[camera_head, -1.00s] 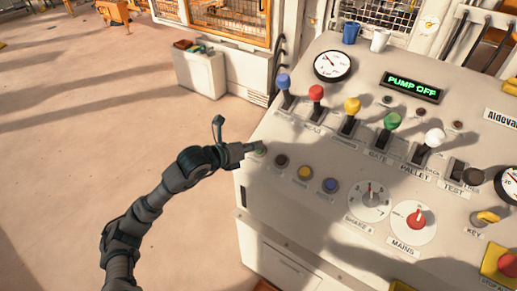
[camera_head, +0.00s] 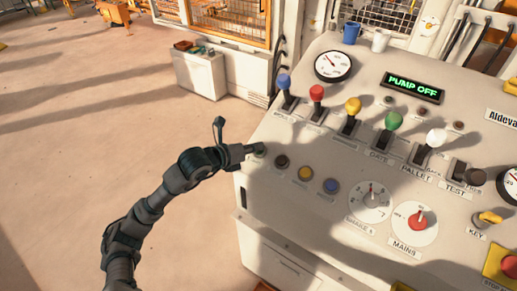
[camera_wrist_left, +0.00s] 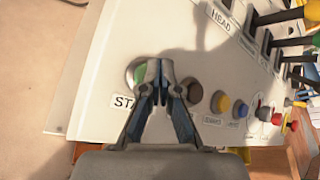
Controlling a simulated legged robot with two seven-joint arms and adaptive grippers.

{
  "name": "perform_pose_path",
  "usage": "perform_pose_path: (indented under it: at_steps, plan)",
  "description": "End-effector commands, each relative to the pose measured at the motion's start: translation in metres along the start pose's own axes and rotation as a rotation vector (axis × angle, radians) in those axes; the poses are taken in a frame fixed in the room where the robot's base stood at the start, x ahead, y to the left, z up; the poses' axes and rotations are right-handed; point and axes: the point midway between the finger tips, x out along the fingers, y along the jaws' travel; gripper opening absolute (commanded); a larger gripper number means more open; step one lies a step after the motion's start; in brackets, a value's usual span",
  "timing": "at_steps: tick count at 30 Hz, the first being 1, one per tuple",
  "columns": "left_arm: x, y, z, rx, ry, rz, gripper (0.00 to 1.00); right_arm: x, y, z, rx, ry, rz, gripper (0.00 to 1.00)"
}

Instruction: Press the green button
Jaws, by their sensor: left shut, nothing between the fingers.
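The green button (camera_wrist_left: 138,75) sits in a pale ring at the panel's left edge, above a label of which "STA" is readable. In the wrist view the fingers hide its right part. My left gripper (camera_head: 252,148) is shut and empty, its fingertips over the button's edge in the head view. The closed fingertips also show in the wrist view (camera_wrist_left: 159,68). I cannot tell whether they touch the button or how far it is pushed in. My right gripper is not in view.
Black (camera_head: 282,161), yellow (camera_head: 305,174) and blue (camera_head: 330,186) buttons run right from the green one. Coloured levers stand behind them, including a green-topped lever (camera_head: 393,120). A display (camera_head: 413,86) reads "PUMP OFF". Open floor lies left of the panel.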

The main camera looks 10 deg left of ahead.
Motion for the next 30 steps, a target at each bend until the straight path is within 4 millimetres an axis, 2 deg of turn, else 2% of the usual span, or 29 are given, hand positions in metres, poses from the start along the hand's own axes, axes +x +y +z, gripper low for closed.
perform_pose_path:
  at_steps: [9, 21, 30]
  plan:
    - [0.001, 0.001, -0.001, 0.0, 0.001, 0.0, 0.0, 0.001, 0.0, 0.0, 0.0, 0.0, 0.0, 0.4]
    - [-0.013, -0.008, 0.009, 0.001, 0.0, 0.001, 0.0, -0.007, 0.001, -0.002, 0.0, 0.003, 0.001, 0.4]
    - [-0.013, -0.008, 0.009, 0.0, 0.0, 0.0, 0.0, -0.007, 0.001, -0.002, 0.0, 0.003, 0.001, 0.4]
